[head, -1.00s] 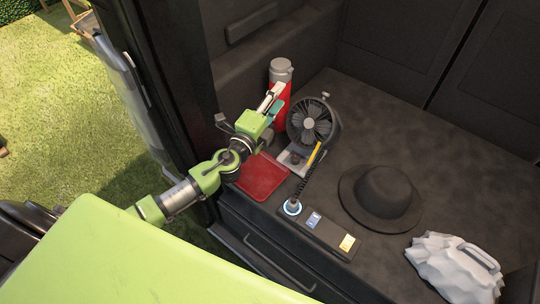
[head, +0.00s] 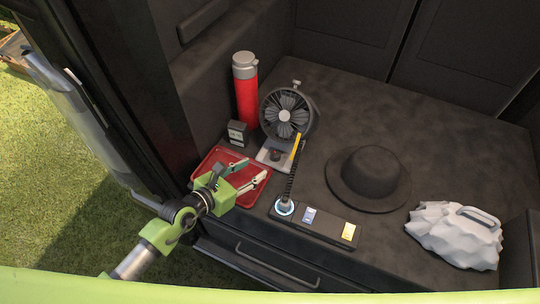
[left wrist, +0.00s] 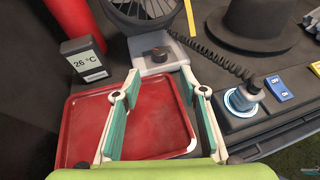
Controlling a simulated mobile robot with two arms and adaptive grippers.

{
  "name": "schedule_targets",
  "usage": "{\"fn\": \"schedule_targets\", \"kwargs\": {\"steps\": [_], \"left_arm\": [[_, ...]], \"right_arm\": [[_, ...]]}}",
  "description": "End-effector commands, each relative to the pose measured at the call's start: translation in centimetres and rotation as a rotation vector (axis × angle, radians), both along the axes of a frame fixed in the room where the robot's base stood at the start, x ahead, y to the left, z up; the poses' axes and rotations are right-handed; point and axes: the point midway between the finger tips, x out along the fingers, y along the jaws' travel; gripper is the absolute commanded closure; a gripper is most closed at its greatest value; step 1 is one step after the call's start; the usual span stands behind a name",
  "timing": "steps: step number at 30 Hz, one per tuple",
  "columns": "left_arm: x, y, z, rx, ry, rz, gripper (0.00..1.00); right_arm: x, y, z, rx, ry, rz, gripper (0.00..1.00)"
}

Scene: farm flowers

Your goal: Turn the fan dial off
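The black desk fan (head: 287,112) stands on the dark cargo floor, its grey base toward me. The dark fan dial (head: 276,154) sits on top of that base. In the left wrist view the dial (left wrist: 156,53) shows just beyond my fingertips, centred between them and not touched. My left gripper (head: 250,173) is open and empty above the red tray (head: 207,164). In the left wrist view its two green-lined fingers (left wrist: 158,82) stand wide apart. My right gripper is in neither view.
A red flask (head: 246,98) and a small 26 °C display (head: 237,133) stand left of the fan. A coiled cord (head: 291,180) runs from the fan to a black switch panel (head: 328,231). A black hat (head: 368,178) and a crumpled grey-white bag (head: 455,236) lie at right.

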Motion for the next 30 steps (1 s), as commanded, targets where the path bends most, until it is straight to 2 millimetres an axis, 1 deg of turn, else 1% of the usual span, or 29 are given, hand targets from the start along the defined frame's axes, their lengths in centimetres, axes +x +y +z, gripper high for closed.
{"fn": "schedule_targets", "kwargs": {"steps": [1,9,15,21,30], "left_arm": [[0.9,-0.7,-0.2,-0.002,-0.002,0.0,0.61],[5.1,-3.8,-2.5,-0.002,-0.001,0.0,0.61],[7.5,-5.5,-3.8,-0.004,-0.001,0.001,0.61],[8.6,-6.3,-4.3,-0.003,0.0,0.001,0.61],[8.7,-6.5,-4.4,-0.004,0.001,0.002,0.61]], "right_arm": [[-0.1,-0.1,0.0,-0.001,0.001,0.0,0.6],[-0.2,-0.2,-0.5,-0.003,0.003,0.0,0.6],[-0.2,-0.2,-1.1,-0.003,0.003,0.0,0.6],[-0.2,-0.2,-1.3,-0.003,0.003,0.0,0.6],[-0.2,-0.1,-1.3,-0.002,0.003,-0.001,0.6]]}}
